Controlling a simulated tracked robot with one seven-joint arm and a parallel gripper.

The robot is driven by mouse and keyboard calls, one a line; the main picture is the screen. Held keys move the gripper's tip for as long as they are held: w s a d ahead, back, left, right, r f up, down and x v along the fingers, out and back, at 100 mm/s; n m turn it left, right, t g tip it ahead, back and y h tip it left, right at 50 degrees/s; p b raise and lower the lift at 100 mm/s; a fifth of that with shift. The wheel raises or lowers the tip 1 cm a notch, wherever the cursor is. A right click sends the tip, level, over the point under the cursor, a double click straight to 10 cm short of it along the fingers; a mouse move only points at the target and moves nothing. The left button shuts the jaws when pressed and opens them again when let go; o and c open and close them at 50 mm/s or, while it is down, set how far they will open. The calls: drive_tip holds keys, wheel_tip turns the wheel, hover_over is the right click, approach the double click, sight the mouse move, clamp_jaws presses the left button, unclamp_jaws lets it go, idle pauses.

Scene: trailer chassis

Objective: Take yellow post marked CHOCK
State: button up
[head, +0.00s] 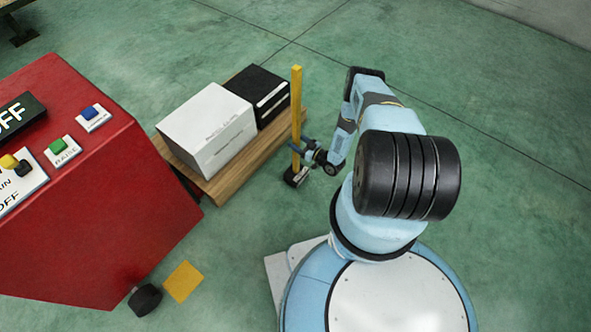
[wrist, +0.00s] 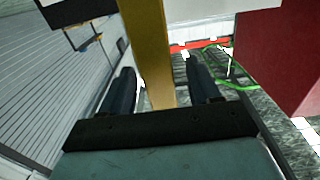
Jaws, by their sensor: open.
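The yellow post (head: 296,115) stands upright beside the wooden pallet in the head view, with a dark block with a light label (head: 296,177) at its foot. I cannot read the label. My gripper (head: 300,148) is at the lower part of the post. In the wrist view the post (wrist: 148,50) runs between the two dark fingers of my gripper (wrist: 162,92), with a gap to each finger. The fingers are open, one on either side of the post. The post's lower end is hidden behind my gripper in the wrist view.
A wooden pallet (head: 228,183) bears a white box (head: 208,130) and a black box (head: 262,92) left of the post. A red control cabinet (head: 90,210) with buttons stands at the left. A yellow square (head: 183,281) lies on the floor. Green floor right of my arm is clear.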

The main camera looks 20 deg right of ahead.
drive_tip(key=x, duration=0.2)
drive_tip(key=shift+w+a, duration=0.15)
drive_tip(key=shift+w, duration=0.1)
clamp_jaws()
idle(0.4)
idle(0.8)
